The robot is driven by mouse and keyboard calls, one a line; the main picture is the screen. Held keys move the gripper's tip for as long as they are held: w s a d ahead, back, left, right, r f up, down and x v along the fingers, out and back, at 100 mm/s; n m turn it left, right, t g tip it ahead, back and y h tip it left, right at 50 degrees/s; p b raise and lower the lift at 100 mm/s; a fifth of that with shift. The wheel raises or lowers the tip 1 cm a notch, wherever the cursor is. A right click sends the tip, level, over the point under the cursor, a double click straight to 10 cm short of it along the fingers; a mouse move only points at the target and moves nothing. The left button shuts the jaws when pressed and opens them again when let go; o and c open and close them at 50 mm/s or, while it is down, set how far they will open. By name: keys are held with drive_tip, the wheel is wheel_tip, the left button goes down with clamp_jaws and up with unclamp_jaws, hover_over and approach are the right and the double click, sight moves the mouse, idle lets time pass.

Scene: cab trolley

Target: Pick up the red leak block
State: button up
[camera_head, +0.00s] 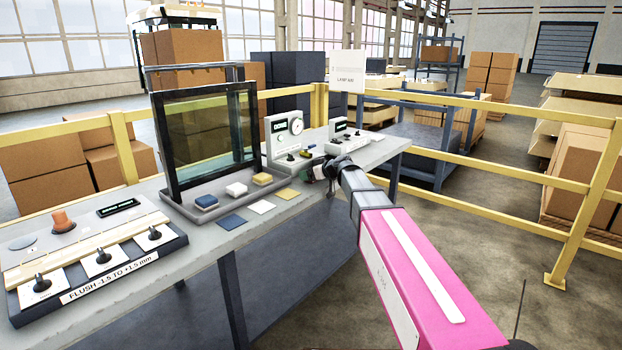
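I cannot make out a red leak block in this view. My gripper (322,174) is at the far half of the grey workbench (215,255), in front of a white gauge unit (284,142) with a round dial. It is dark and small, and my pink arm partly covers that area. Whether its fingers are open or hold anything cannot be told. A small yellow-green piece (306,154) lies on the unit's base just behind my gripper. An orange-brown knob-like piece (62,220) stands on the panel at the bench's left end.
A framed glass pane (208,135) stands upright in a grey tray (180,208) holding blue (206,201), white (236,189) and yellow (262,179) blocks. A smaller display unit (345,136) stands farther right. A yellow railing (480,170) runs behind the bench.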

drive_tip(key=c, duration=1)
drive_tip(key=shift+r, duration=0.15)
